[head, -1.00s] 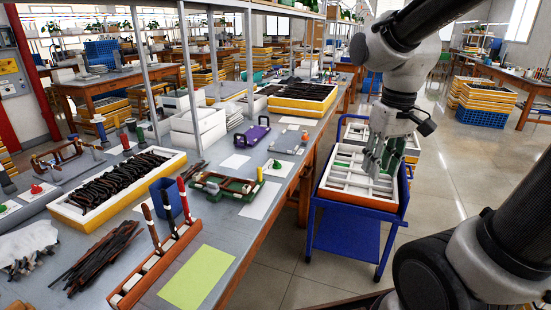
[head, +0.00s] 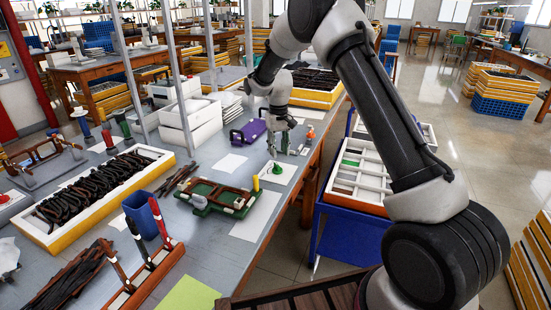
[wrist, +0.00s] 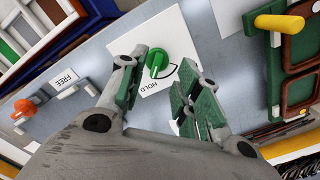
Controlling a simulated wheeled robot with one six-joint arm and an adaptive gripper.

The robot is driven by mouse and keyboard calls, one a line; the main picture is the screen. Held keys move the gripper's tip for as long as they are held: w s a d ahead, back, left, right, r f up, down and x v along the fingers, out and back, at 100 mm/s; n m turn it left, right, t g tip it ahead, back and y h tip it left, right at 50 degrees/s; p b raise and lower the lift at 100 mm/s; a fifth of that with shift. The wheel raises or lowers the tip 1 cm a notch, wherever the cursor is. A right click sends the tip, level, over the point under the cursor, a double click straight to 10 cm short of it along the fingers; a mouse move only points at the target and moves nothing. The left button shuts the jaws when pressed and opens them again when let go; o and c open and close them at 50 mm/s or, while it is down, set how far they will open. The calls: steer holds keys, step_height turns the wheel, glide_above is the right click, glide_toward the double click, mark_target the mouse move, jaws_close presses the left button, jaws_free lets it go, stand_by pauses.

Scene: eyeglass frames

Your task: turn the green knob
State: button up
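The green knob (wrist: 153,63) is on a white plate (wrist: 182,45) marked HOLD, with a curved black line beside it. In the head view the knob (head: 277,168) is near the right edge of the bench. My gripper (wrist: 157,78) is open, one finger on each side of the knob in the wrist view, with nothing held. In the head view my gripper (head: 281,145) is over the bench just behind the plate. I cannot tell whether a finger touches the knob.
An orange knob (wrist: 24,108) by a FREE label (wrist: 64,78) is beside the plate. A green and brown fixture (head: 218,196) with a yellow knob stands left of it. A purple case (head: 248,132) is farther back. The blue cart (head: 345,228) stands right of the bench.

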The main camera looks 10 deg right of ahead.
mark_target(277, 165)
steer(key=shift+w+a+r, duration=0.1)
steer(key=shift+w+r, duration=0.1)
steer(key=shift+w, duration=0.4)
steer(key=shift+w+f, duration=0.15)
steer(key=shift+w, duration=0.05)
step_height(277, 165, down, 7)
steer(key=shift+f, duration=0.2)
steer(key=shift+c, duration=0.5)
jaws_close()
